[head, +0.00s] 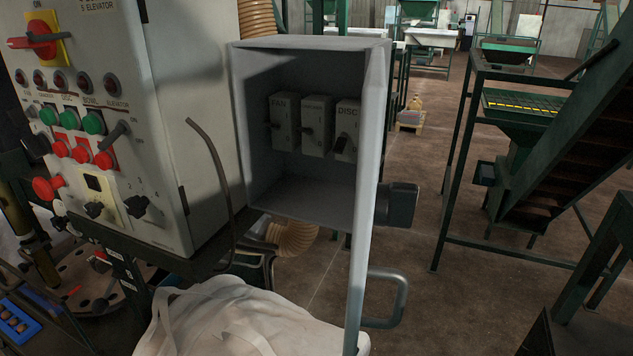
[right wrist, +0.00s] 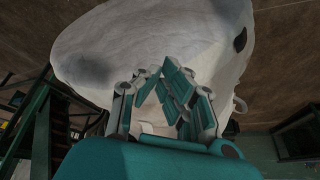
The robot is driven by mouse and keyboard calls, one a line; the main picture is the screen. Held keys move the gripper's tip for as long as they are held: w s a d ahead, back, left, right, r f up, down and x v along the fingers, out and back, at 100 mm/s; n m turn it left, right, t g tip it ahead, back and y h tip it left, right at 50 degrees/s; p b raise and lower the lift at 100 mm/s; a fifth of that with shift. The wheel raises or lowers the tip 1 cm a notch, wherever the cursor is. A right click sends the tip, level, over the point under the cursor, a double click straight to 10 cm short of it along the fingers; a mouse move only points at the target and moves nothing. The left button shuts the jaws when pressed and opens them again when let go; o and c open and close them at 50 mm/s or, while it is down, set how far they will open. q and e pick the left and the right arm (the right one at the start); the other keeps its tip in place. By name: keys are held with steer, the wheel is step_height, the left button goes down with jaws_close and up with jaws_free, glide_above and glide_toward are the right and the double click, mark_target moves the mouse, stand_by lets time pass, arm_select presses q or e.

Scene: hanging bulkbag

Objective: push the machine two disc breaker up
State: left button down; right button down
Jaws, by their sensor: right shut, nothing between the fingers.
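The disc breaker (head: 347,128) is a grey box labelled "DISC", rightmost of three breakers inside an open grey electrical cabinet (head: 312,42) in the head view. Its black lever (head: 343,146) shows low on its front; its exact position is hard to tell. The cabinet's right edge stands close beside it. My right gripper (right wrist: 168,72) shows in the right wrist view, teal and grey, with its fingers shut and nothing between them. It is in front of a white bulk bag (right wrist: 150,40). Neither gripper shows in the head view.
The "FAN" breaker (head: 284,121) and a middle breaker (head: 317,125) sit left of the disc one. A control panel (head: 100,110) with buttons stands at left, with a curved dark bar (head: 215,165) before the cabinet. A grey handle (head: 387,320) juts out at lower right.

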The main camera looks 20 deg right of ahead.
steer(key=w+a+r+m+t+y, duration=0.2)
steer(key=w+a+r+t+y, duration=0.35)
steer(key=w+a+r, duration=0.4)
steer(key=w+a+r+m+t+y, duration=0.1)
steer(key=r+m+t, duration=0.1)
steer(key=r, duration=0.5)
steer(key=w+a+r+m+t+y, duration=0.1)
steer(key=w+a+r+m+t, duration=0.1)
steer(key=r, duration=0.5)
steer(key=w+a+r+m+t+y, duration=0.1)
steer(key=w+r+m+t, duration=0.1)
steer(key=r+t, duration=0.4)
steer(key=shift+w+a+r+m, duration=0.15)
steer(key=shift+w+r+m, duration=0.05)
steer(key=shift+r+m, duration=0.75)
steer(key=s+d+r+m+t+h, duration=0.1)
steer(key=d+r+m+t+h, duration=0.3)
steer(key=m+h, duration=0.4)
steer(key=s+d+r+m+t+h, duration=0.1)
steer(key=d+r+m+t+h, duration=0.2)
steer(key=r+m+h, duration=0.5)
steer(key=d+f+m+g+h, duration=0.1)
steer(key=d+m+g+h, duration=0.2)
steer(key=m, duration=0.7)
steer(key=s+d+f+m+g+h, duration=0.1)
steer(key=d+m+g+h, duration=0.3)
steer(key=m+g+h, duration=0.3)
steer(key=shift+s+f+m+h, duration=0.2)
steer(key=shift+m+h, duration=1.35)
steer(key=shift+m, duration=0.6)
